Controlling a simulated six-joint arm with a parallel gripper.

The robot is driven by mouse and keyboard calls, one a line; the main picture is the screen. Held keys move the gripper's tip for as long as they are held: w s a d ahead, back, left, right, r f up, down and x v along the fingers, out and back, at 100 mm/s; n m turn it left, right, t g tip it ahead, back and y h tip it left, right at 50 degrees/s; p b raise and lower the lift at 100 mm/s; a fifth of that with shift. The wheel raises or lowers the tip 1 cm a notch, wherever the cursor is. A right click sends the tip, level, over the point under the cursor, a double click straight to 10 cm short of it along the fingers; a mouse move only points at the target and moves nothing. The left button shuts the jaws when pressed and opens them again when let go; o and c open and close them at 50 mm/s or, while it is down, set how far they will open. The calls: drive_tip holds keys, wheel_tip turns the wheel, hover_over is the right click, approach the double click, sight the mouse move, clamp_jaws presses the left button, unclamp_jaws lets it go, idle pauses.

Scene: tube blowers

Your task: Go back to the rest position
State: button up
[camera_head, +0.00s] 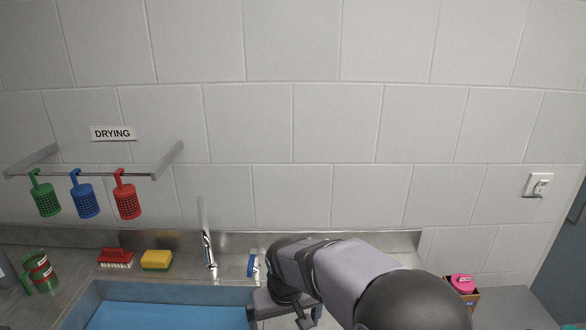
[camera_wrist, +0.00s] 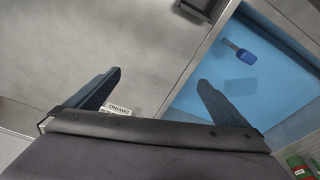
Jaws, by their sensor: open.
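My gripper (camera_wrist: 158,82) is open, with its two dark fingers spread wide and nothing between them. In the head view my gripper (camera_head: 290,312) is at the bottom edge, at the right end of the blue sink basin (camera_head: 150,291), and is partly cut off and hidden by my arm. In the wrist view the left finger is over bare grey counter and the right one over the blue basin (camera_wrist: 194,100). A small printed label (camera_wrist: 117,110) shows beside the left finger.
Green (camera_head: 45,200), blue (camera_head: 85,201) and red (camera_head: 127,202) baskets hang on a rail at left. A box with a pink item (camera_head: 462,283) is at right.

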drive_tip(key=s+d+f+m, duration=0.1)
drive_tip(key=s+d, duration=0.4)
drive_tip(key=s, duration=0.1)
drive_tip(key=s+d+m+g, duration=0.1)
drive_tip(key=s+d, duration=0.5)
drive_tip(key=s+d+f+m+g, duration=0.1)
drive_tip(key=s+d, duration=0.4)
drive_tip(key=s, duration=0.1)
drive_tip(key=shift+s+d+f, duration=0.3)
idle(0.6)
